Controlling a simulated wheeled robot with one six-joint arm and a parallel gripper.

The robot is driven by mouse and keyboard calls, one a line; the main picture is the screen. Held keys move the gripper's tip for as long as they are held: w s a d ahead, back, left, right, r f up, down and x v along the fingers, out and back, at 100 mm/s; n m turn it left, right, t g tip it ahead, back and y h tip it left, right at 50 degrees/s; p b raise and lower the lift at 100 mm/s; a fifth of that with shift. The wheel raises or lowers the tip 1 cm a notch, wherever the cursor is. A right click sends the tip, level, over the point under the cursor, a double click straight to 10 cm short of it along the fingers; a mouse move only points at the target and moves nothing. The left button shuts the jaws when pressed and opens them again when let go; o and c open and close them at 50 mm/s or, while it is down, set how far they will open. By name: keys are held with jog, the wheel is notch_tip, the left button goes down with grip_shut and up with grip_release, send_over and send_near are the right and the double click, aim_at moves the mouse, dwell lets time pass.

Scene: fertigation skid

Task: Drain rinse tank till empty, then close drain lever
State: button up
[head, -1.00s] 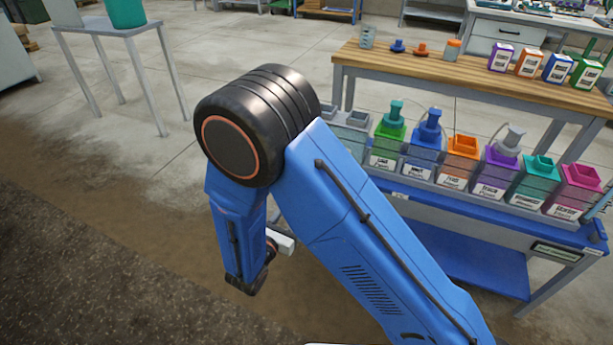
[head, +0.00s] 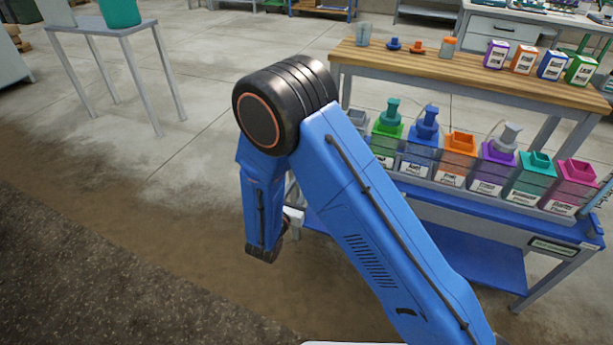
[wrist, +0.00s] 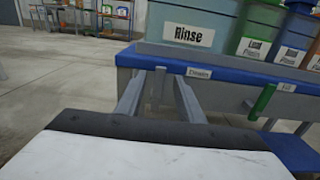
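The rinse tank, with a white "Rinse" label (wrist: 193,34), stands on the blue-edged skid shelf in the wrist view. Its liquid level cannot be told. In the head view my blue arm partly hides the grey-topped tank at the row's left end (head: 357,118). A green lever (wrist: 262,101) hangs at the shelf's front edge, right of the Rinse label; which tank it serves cannot be told. My gripper (wrist: 159,76) shows two grey fingers spread apart, empty, below and in front of the shelf edge.
Several coloured tanks (head: 458,150) stand in a row to the right. A wooden-topped bench (head: 470,80) is behind them. A blue lower shelf (head: 470,257) lies under the skid. A small grey table (head: 92,27) stands at left. The floor between is open.

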jog(key=shift+x, duration=2.95)
grip_shut()
